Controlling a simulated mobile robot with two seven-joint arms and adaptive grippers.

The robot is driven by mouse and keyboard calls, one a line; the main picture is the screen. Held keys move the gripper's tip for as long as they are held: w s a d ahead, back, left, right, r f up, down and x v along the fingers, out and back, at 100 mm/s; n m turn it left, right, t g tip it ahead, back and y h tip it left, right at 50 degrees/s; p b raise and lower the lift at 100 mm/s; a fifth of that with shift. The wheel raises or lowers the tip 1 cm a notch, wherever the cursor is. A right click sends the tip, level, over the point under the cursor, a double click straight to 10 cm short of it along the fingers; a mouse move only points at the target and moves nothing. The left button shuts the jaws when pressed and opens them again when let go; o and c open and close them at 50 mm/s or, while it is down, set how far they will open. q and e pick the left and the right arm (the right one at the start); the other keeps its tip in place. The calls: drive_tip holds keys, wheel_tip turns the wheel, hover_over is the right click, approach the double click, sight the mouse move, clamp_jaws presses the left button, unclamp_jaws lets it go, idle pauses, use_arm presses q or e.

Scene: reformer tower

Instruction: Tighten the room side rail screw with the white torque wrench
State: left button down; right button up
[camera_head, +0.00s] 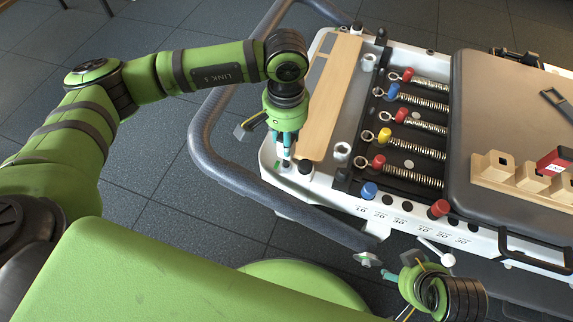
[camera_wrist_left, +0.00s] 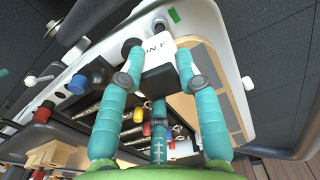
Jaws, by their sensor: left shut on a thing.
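My left gripper (camera_head: 285,150) is over the near left corner of the reformer frame (camera_head: 296,185), beside a wooden panel. In the left wrist view its teal fingers (camera_wrist_left: 158,58) are shut on a white block with dark lettering (camera_wrist_left: 157,46), which looks like the white torque wrench. The wrench's lower end and the rail screw are hidden or cannot be made out. My right gripper (camera_head: 408,280) is low at the front, outside the frame, and mostly hidden by its own wrist. I cannot tell whether it holds anything.
A wooden panel (camera_head: 330,95) lies along the frame's left end. Several springs (camera_head: 422,120) with coloured ends are to its right, then a dark padded carriage (camera_head: 510,110). A grey curved bar (camera_head: 240,180) runs around the left corner. A white ball-ended lever (camera_head: 447,260) stands near my right gripper.

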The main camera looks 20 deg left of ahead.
use_arm(q)
drive_tip(key=shift+r, duration=1)
drive_tip(key=shift+r+p, duration=1.15)
drive_tip(key=shift+r, duration=0.9)
drive_tip(key=shift+f, duration=0.1)
drive_tip(key=shift+n, duration=0.5)
drive_tip(key=shift+n+b, duration=0.45)
drive_tip(key=shift+n, duration=0.85)
